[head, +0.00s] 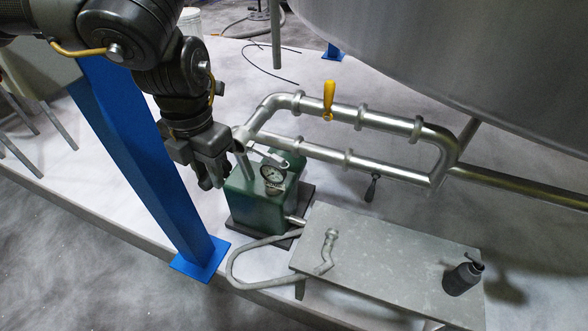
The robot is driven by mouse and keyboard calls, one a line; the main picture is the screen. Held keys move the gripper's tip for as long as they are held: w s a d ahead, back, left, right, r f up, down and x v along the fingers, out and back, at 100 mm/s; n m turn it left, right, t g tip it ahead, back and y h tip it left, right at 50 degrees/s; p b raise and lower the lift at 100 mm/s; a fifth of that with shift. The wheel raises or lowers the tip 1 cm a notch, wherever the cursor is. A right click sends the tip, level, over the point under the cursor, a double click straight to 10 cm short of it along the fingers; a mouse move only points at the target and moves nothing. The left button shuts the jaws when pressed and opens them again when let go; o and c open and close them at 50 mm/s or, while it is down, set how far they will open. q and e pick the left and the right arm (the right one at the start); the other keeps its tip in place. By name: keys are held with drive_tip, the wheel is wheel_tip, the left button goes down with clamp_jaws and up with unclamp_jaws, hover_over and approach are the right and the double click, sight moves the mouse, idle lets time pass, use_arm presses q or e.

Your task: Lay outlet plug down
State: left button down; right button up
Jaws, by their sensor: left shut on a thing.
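My left gripper (207,180) comes down from the upper left and points downward, just left of the green pump unit (247,197). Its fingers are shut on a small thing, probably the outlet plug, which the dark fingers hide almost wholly. A short metal stub (239,158) rises from the pump's top close to the right of the gripper, below the open-looking end of the steel pipe (270,105). I cannot tell whether the gripper touches the pump. My right gripper is not in view.
A gauge (272,174) is on the pump. A blue post (150,165) stands left of the gripper. A large steel tank (480,50) overhangs the upper right.

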use_arm(q)
drive_tip(key=s+a+f+m, duration=0.2)
drive_tip(key=f+m, duration=0.4)
drive_tip(key=m, duration=0.9)
drive_tip(key=s+a+f+m, duration=0.1)
drive_tip(key=a+f+m, duration=0.4)
drive_tip(key=m, duration=1)
drive_tip(key=shift+s+a+f, duration=0.3)
drive_tip(key=shift+s+f, duration=0.05)
drive_tip(key=shift+f, duration=0.35)
